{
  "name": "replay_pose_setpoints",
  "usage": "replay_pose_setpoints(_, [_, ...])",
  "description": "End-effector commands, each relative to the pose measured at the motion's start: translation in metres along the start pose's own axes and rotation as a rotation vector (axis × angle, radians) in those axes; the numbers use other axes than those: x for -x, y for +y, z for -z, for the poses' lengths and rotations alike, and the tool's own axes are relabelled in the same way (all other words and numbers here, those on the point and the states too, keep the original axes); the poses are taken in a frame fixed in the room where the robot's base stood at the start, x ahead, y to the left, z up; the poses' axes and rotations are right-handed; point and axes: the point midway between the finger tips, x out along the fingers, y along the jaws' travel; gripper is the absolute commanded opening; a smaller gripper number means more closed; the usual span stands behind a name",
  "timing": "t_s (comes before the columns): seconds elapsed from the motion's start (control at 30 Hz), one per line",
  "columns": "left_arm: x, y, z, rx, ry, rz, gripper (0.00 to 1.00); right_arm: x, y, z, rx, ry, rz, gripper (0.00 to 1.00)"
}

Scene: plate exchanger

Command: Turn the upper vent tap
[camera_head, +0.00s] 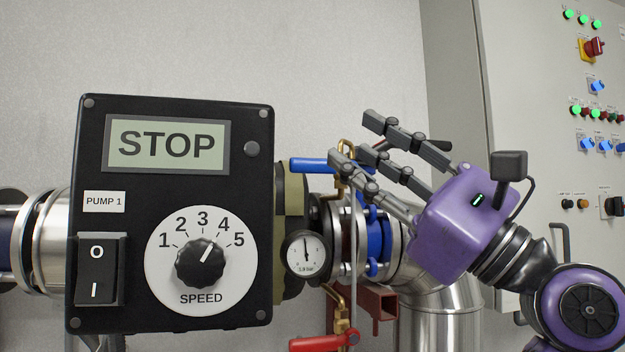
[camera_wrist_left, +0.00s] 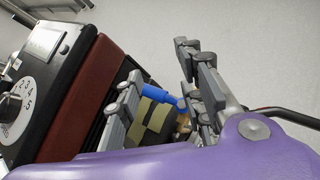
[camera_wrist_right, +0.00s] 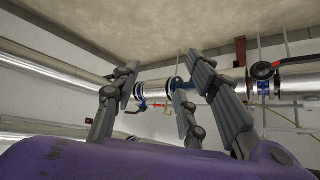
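The upper vent tap has a blue lever handle (camera_head: 312,165) on a brass body (camera_head: 346,150), right of the black pump box. My left gripper (camera_head: 356,137) reaches in from the right of the head view. Its fingers are spread, with the tips close to the tap's right end. In the left wrist view the blue handle (camera_wrist_left: 160,94) shows between the open fingers (camera_wrist_left: 158,62); I cannot tell whether they touch it. The tap's brass body is partly hidden by the fingers. My right gripper (camera_wrist_right: 160,68) is open and empty, seen only in the right wrist view.
The pump box (camera_head: 125,215) reads STOP and stands close left of the tap. A pressure gauge (camera_head: 306,255) and a red-handled lower tap (camera_head: 322,342) are below. A steel pipe (camera_head: 440,315) bends down behind my left gripper. A control cabinet (camera_head: 530,95) stands right.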

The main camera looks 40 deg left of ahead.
Motion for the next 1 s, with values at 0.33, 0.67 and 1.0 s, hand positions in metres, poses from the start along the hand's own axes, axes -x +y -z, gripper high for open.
replay_pose_setpoints(0.33, [-0.014, 0.020, -0.018, 0.786, 0.489, -0.393, 0.35, -0.001, 0.004, -0.010, 0.004, -0.012, -0.007, 0.40])
replay_pose_setpoints(0.67, [-0.021, 0.023, 0.004, 0.899, 0.581, -0.482, 0.35, 0.002, 0.007, -0.001, 0.013, 0.000, -0.006, 0.40])
replay_pose_setpoints(1.0, [-0.057, 0.030, 0.035, 0.897, 0.579, -0.479, 0.35, 0.005, -0.002, 0.005, 0.010, 0.000, 0.010, 0.40])
